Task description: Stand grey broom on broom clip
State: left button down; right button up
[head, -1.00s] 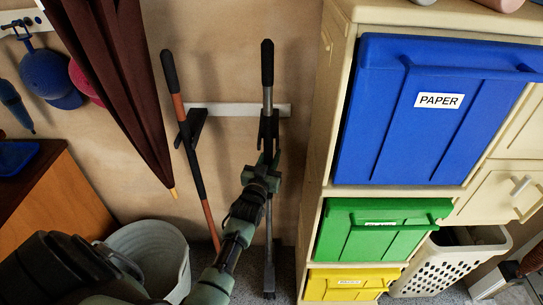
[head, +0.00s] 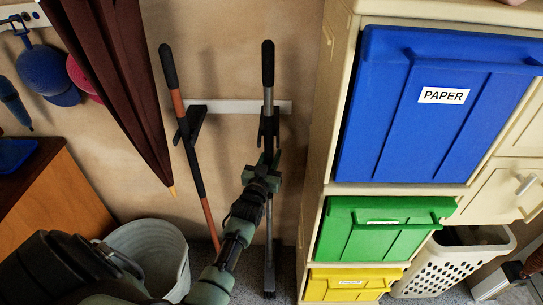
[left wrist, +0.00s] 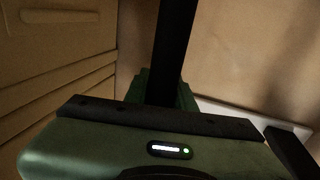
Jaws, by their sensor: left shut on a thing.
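The grey broom (head: 268,97) stands nearly upright against the wall, with a black grip on top and its foot (head: 269,293) at the floor. My left gripper (head: 266,168) is shut on its pole, below the white rail (head: 235,107). A black broom clip (head: 261,128) on the rail is at the pole; whether the pole is seated in it cannot be told. In the left wrist view, the dark pole (left wrist: 175,50) rises from between the jaws (left wrist: 168,92). My right gripper is not in view.
An orange and black broom (head: 179,105) leans by the rail's left clip. A closed brown umbrella (head: 115,90) hangs left of it. A grey bucket (head: 150,250) stands below. A cabinet with a blue PAPER bin (head: 440,120) is close on the right.

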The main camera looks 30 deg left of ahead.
pick_arm(q)
jog(key=shift+f, duration=0.25)
jog(key=c, duration=1.1)
grip_release()
jog(key=o, duration=0.3)
jog(key=shift+f, duration=0.15)
jog(key=shift+o, duration=0.2)
